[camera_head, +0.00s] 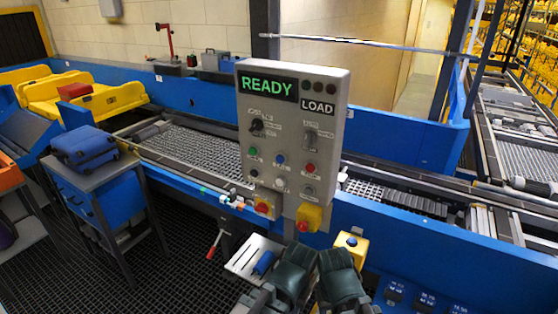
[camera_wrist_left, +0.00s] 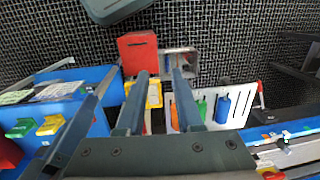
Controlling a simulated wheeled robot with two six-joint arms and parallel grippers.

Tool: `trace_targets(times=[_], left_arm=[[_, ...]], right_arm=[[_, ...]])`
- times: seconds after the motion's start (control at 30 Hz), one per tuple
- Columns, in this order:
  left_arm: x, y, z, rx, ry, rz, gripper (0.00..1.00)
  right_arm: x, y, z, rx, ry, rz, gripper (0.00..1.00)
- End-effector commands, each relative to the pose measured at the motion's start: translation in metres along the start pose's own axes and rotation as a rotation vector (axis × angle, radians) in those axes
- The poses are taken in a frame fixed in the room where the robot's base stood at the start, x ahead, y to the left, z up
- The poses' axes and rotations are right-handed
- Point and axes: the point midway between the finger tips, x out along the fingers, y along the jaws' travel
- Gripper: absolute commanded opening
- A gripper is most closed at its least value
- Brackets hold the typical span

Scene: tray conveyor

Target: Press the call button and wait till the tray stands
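The grey control panel (camera_head: 292,120) stands upright in the middle of the head view. Its display (camera_head: 268,83) reads READY in green, with a LOAD label beside it. Small coloured buttons and knobs cover its front; red buttons on yellow housings (camera_head: 310,216) sit at its foot. I cannot tell which one is the call button. A yellow tray (camera_head: 112,100) with a dark red item (camera_head: 74,91) stands at the far left. My left gripper (camera_wrist_left: 160,75) is open, its two fingers apart with nothing gripped. At the bottom of the head view, dark green arm parts hide the fingertips; my right gripper's fingers cannot be made out.
A blue suitcase (camera_head: 85,147) lies on a grey stand at left. The mesh conveyor (camera_head: 190,147) behind the panel looks empty. A yellow box (camera_head: 351,246) stands right of my arms. The left wrist view shows a red box (camera_wrist_left: 138,52) and a white rack (camera_wrist_left: 238,108) with coloured handles.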

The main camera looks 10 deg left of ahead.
Motion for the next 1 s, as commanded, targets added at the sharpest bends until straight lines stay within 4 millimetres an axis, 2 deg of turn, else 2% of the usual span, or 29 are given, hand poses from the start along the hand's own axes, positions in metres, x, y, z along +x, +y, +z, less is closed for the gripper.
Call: trace_targets(times=[0.03, 0.17, 1.0], left_arm=[[0.0000, 0.0000, 0.0000, 0.000, 0.000, 0.000, 0.24], [0.0000, 0.0000, 0.0000, 0.000, 0.000, 0.000, 0.01], [0.0000, 0.0000, 0.0000, 0.000, 0.000, 0.000, 0.00]], right_arm=[[0.0000, 0.0000, 0.0000, 0.000, 0.000, 0.000, 0.50], [0.0000, 0.0000, 0.0000, 0.000, 0.000, 0.000, 0.50], [0.0000, 0.0000, 0.0000, 0.000, 0.000, 0.000, 0.50]])
